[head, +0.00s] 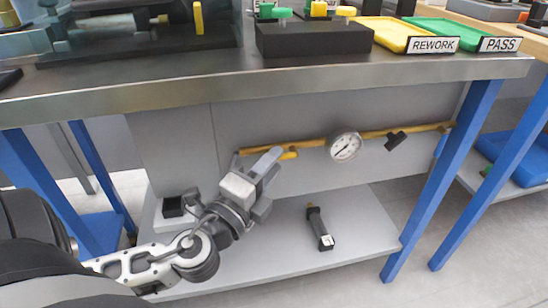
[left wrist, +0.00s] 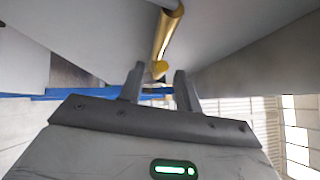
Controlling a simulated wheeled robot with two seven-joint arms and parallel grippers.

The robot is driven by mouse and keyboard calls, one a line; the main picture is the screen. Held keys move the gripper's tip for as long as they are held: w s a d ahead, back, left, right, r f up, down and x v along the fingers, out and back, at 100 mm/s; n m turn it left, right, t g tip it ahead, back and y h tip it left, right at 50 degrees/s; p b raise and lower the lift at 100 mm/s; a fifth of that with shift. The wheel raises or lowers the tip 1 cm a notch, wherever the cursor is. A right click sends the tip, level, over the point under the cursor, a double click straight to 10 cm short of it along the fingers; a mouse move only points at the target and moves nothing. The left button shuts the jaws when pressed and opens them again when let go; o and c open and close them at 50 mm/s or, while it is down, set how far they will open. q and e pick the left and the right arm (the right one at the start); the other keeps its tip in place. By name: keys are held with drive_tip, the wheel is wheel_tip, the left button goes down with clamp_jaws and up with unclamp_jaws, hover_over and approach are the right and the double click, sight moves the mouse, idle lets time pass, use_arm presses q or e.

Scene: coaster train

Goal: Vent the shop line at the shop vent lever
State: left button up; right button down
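A brass shop line (head: 315,142) runs along the grey panel under the bench. It carries a round white dial gauge (head: 345,147), a yellow lever (head: 289,155) near its left end and a black handle (head: 396,141) to the right of the gauge. No label tells which is the vent lever. My left gripper (head: 276,162) is at the yellow lever, its fingers apart. In the left wrist view the yellow lever (left wrist: 159,69) shows between the open fingertips (left wrist: 159,76), below the brass pipe (left wrist: 166,38). Contact cannot be told. My right gripper is not in view.
The metal bench top (head: 300,82) overhangs the pipe, with a yellow REWORK tray (head: 392,35) and a green PASS tray (head: 448,29) on it. A black cylindrical tool (head: 319,228) lies on the lower shelf (head: 365,225). Blue legs (head: 440,180) stand at the right.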

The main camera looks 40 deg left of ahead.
use_arm(q)
drive_tip(key=shift+w+r, duration=0.1)
drive_tip(key=shift+w, duration=0.6)
